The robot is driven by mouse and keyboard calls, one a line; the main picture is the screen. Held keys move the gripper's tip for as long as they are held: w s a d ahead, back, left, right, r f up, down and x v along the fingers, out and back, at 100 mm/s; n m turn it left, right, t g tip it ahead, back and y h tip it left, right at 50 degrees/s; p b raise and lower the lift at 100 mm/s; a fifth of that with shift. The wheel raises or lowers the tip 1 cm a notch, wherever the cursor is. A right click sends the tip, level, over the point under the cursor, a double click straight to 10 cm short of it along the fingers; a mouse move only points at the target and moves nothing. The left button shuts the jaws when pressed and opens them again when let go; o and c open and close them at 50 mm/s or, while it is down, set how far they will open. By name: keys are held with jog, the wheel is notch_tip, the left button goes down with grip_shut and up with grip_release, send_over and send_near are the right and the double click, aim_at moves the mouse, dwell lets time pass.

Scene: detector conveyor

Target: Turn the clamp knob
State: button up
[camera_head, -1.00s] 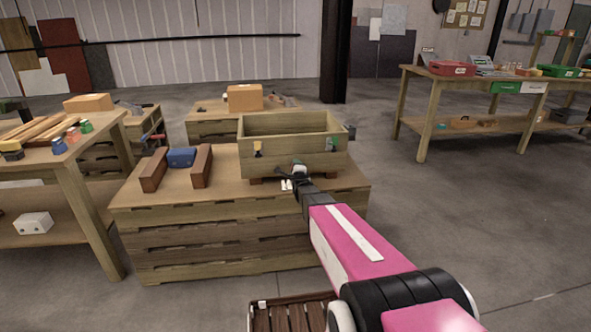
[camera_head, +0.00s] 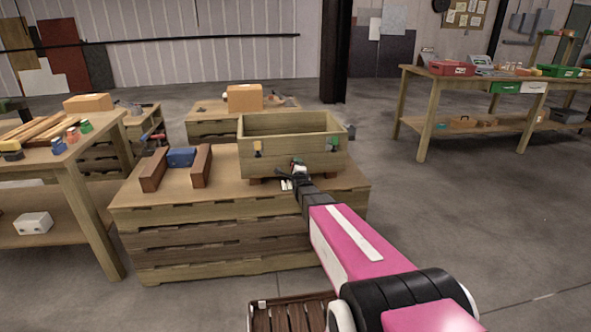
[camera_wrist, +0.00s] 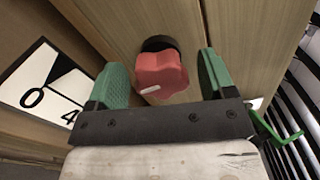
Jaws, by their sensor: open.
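The red lobed clamp knob (camera_wrist: 160,74) shows in the wrist view on a wooden face, with a dark collar behind it and a pale mark on its lower left. My gripper (camera_wrist: 162,78) is open, with one green finger on each side of the knob. Gaps show between the knob and both fingers. In the head view my gripper (camera_head: 297,172) is at the front of the wooden box (camera_head: 270,157), and my wrist mostly hides the knob there.
A black-and-white dial plate (camera_wrist: 45,82) with numbers lies left of the fingers. A green bracket (camera_wrist: 277,128) is at the right. In the head view, two brown blocks (camera_head: 153,169) and a blue item (camera_head: 182,157) stand left of the box.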

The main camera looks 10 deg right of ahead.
jog(key=s, duration=1)
jog(key=shift+s, duration=0.2)
dwell(0.6)
